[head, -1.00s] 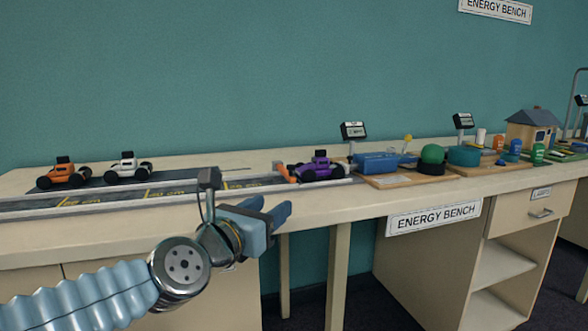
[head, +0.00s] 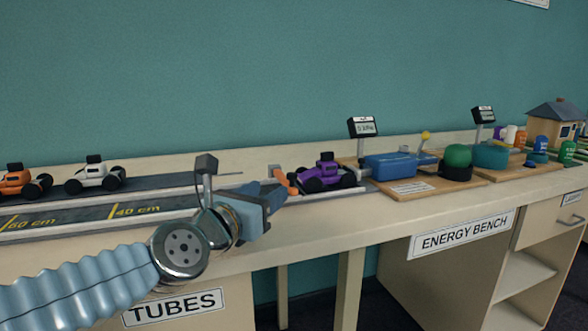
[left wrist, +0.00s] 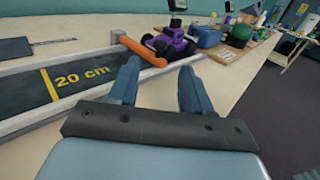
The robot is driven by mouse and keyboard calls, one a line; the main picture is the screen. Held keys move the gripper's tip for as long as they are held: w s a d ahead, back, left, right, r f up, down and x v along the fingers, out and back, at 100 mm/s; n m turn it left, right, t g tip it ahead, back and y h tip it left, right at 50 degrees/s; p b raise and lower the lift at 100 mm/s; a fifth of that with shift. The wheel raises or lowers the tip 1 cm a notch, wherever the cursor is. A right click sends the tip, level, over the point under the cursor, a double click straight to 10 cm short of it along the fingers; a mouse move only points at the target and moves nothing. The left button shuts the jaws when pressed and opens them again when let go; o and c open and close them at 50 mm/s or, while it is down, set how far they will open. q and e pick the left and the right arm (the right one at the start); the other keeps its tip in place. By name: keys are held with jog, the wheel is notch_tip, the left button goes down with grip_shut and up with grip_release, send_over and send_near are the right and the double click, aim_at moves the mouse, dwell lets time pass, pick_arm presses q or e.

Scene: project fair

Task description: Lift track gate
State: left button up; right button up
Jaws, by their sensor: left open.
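The track gate is an orange bar (head: 282,180) across the dark track (head: 85,214), just left of a purple car (head: 325,174). In the left wrist view the orange bar (left wrist: 143,50) slants from a post at the track's far rail to the near rail, with the purple car (left wrist: 168,44) right behind it. My left gripper (head: 277,200) is open and empty at the near side of the track, close to the bar but apart from it. In the left wrist view its two fingers (left wrist: 158,72) point toward the bar's near end. My right gripper is not in view.
An orange car (head: 20,180) and a white car (head: 96,175) stand behind the track at left. The bench front is clear.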

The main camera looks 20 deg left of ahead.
aim_at(290, 177)
pick_arm(q)
jog(key=w+p, duration=0.1)
jog(key=w, duration=0.3)
jog(key=w+d, duration=0.1)
jog(key=w, duration=0.3)
jog(key=w+d+p, duration=0.1)
jog(key=w, duration=0.3)
jog(key=shift+w+d+p, duration=0.25)
jog(key=shift+w+p, duration=0.1)
grip_shut()
